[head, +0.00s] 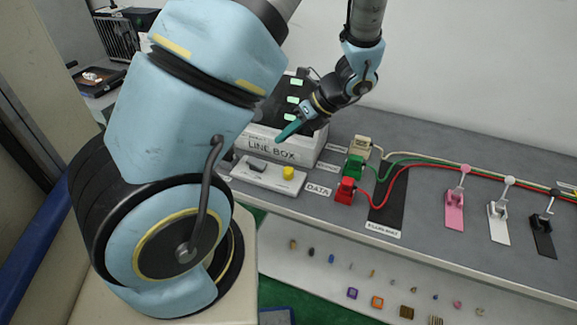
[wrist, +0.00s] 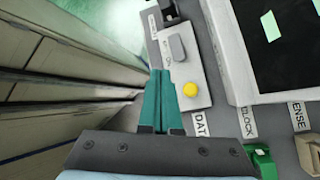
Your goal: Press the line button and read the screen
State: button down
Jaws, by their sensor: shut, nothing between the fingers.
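The line box (head: 272,150) stands on the bench, with a dark sloped screen showing several pale green patches; part of the screen shows in the wrist view (wrist: 285,65). I cannot read any text on it. In front lies a pale panel (head: 268,178) with a round yellow button (head: 288,173) and a dark-looking oblong piece (head: 257,165). The wrist view shows the yellow button (wrist: 190,89) and the grey oblong piece (wrist: 177,48). My gripper (head: 280,138) is shut and empty. Its teal fingertips (wrist: 161,72) appear beside the panel's edge, left of the yellow button in the wrist view.
Red (head: 346,190), green (head: 355,167) and beige (head: 361,146) plugs with cables stand right of the box. Pink (head: 456,208), white (head: 499,220) and black (head: 543,235) levers are farther right. Small pieces lie on a lower shelf. My arm covers the left side.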

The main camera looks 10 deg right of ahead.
jog(key=d+m, duration=0.1)
jog(key=w+d+m+t, duration=0.1)
jog(key=m, duration=0.1)
jog(key=shift+f+y, duration=0.2)
jog(key=shift+y, duration=0.2)
jog(key=b, duration=0.7)
send_over(292, 170)
notch_tip(292, 170, down, 6)
jog(key=shift+s+f, duration=0.1)
jog(key=shift+f, duration=1.3)
jog(key=shift+f, duration=0.15)
dwell(0.4)
jog(key=shift+f, duration=0.3)
